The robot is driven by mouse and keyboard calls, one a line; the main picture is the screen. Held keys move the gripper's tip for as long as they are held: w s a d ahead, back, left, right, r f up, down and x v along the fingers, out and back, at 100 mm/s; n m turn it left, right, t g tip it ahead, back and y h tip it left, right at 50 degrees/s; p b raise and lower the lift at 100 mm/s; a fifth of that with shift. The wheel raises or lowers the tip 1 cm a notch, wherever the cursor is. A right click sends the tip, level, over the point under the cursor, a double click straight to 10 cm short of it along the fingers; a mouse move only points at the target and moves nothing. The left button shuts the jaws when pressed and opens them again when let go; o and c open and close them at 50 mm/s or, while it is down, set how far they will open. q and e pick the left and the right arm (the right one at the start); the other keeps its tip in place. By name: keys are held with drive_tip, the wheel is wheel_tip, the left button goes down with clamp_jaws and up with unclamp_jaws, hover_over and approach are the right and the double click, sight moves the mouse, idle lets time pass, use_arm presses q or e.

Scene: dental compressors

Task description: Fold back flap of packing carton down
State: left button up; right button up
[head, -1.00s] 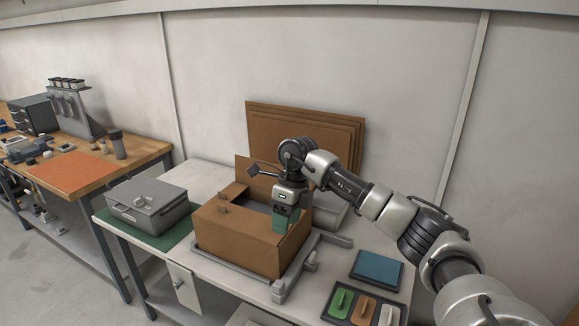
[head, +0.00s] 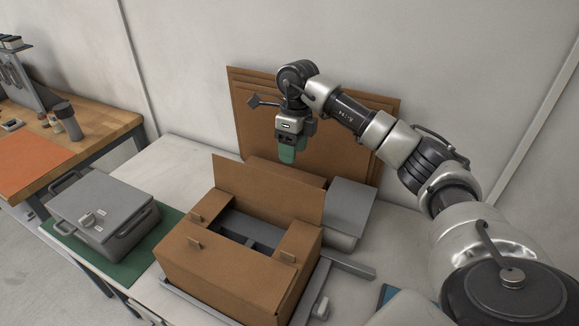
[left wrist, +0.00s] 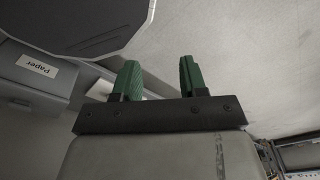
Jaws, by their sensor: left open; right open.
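The packing carton (head: 225,271) is a brown box on the white table. Its back flap (head: 268,190) stands upright along the far edge. The side flaps lie folded inward, with grey contents showing in the gap between them. My right gripper (head: 287,158) has green fingers pointing down. It is open and empty, above and behind the back flap and apart from it. My left gripper (left wrist: 157,80) shows only in the left wrist view, with its two green fingers apart and nothing between them.
A grey metal case (head: 103,212) stands on a green mat (head: 158,243) left of the carton. Flat brown cardboard sheets (head: 362,147) lean on the wall behind. A grey box (head: 347,208) stands right of the flap. A wooden bench (head: 95,130) is at far left.

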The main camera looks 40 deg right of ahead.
sight(291, 185)
drive_tip(key=f, duration=0.1)
drive_tip(key=f+p, duration=0.1)
drive_tip(key=s+a+f, duration=0.1)
drive_tip(key=f, duration=0.1)
drive_tip(key=shift+s+a+p, duration=0.1)
drive_tip(key=shift+p, duration=0.25)
wheel_tip(291, 185, down, 5)
drive_tip(key=shift+a+f+p, duration=0.15)
drive_tip(key=shift+p, duration=0.6)
drive_tip(key=shift+f, duration=0.45)
use_arm(q)
drive_tip(key=s+r, duration=0.3)
drive_tip(key=shift+a, duration=0.4)
use_arm(e)
clamp_jaws()
